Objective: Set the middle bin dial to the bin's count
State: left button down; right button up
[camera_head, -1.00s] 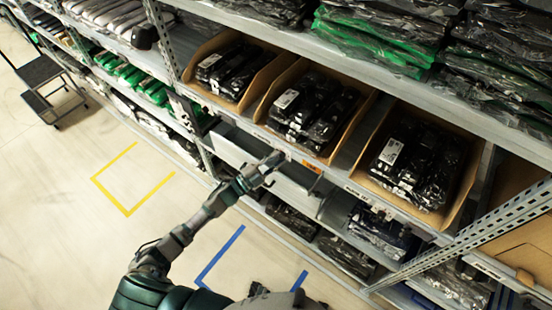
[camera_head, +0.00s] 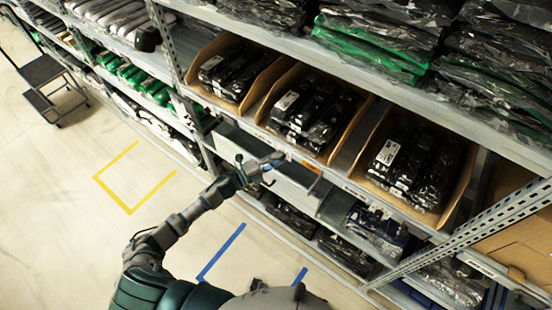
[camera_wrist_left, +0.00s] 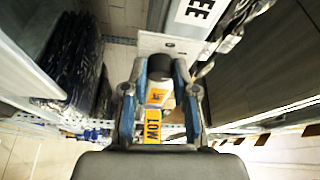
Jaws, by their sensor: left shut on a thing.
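The middle bin (camera_head: 355,121) is an open cardboard bin on the shelf in the head view, holding several dark plastic-wrapped packs. My left gripper (camera_head: 270,164) is at the shelf's front edge just below and left of that bin. In the left wrist view my left gripper (camera_wrist_left: 160,70) is shut on a dark round knob (camera_wrist_left: 160,67), which I take to be the dial. Behind it is a pale plate (camera_wrist_left: 175,44). Yellow-orange labels show between the fingers, one reading LOW (camera_wrist_left: 153,131). The dial's setting is hidden. My right gripper is not in view.
Similar bins stand left (camera_head: 262,85) and right (camera_head: 452,190) of the middle one. A perforated upright (camera_head: 480,228) crosses at right.

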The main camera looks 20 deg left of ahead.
pick_arm(q)
jog(key=shift+s+f, duration=0.1)
jog(key=shift+f, duration=0.2)
jog(key=c, duration=1)
grip_release()
jog(key=shift+o, duration=0.5)
jog(key=shift+r, duration=0.1)
jog(key=r+v, duration=0.1)
jog(key=v, duration=1.1)
jog(key=shift+f, duration=0.45)
jog(key=shift+f, duration=0.1)
